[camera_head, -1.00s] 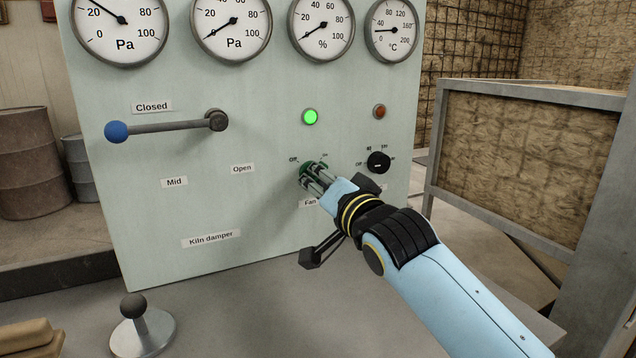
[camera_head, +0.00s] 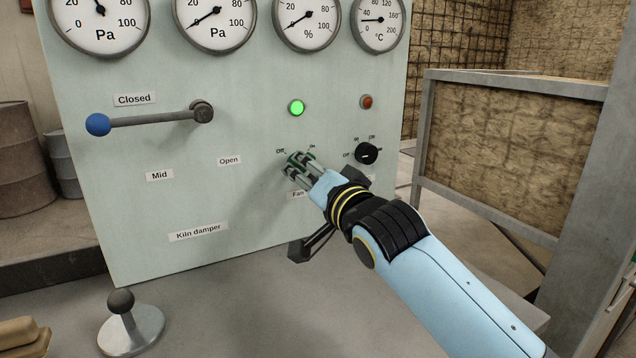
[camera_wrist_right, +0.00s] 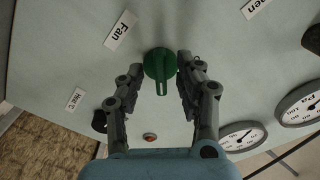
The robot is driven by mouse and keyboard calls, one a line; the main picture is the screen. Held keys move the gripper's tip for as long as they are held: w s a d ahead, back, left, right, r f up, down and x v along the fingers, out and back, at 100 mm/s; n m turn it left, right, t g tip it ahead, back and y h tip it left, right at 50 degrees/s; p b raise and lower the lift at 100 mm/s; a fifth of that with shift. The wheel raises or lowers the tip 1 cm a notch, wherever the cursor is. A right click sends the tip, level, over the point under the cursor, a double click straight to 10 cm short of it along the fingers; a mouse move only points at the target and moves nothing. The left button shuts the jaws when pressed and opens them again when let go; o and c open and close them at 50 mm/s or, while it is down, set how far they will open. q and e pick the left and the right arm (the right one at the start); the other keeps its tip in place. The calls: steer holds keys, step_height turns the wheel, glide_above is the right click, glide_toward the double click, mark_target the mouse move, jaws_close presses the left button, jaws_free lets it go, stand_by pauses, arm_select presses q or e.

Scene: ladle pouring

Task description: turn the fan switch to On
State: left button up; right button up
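The fan switch is a green round knob (camera_head: 299,158) with a raised grip bar, on the pale panel above the "Fan" label (camera_head: 298,194). "Off" is printed at its upper left and "On" at its upper right. My right gripper (camera_head: 297,167) is at the knob and partly covers it. In the right wrist view the knob (camera_wrist_right: 160,63) sits between the two fingers of my right gripper (camera_wrist_right: 161,78), which are open, with narrow gaps on both sides. Its bar points down in that picture; which mark it meets is hard to tell. My left gripper is out of view.
A black rotary knob (camera_head: 366,154) is right of the fan switch. A lit green lamp (camera_head: 297,108) and a dark red lamp (camera_head: 366,102) are above. A damper lever with a blue ball (camera_head: 98,125) is at left. A joystick (camera_head: 122,302) stands on the grey counter in front.

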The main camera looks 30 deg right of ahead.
steer(key=s, duration=1.1)
steer(key=shift+s+a, duration=0.2)
steer(key=shift+a, duration=0.1)
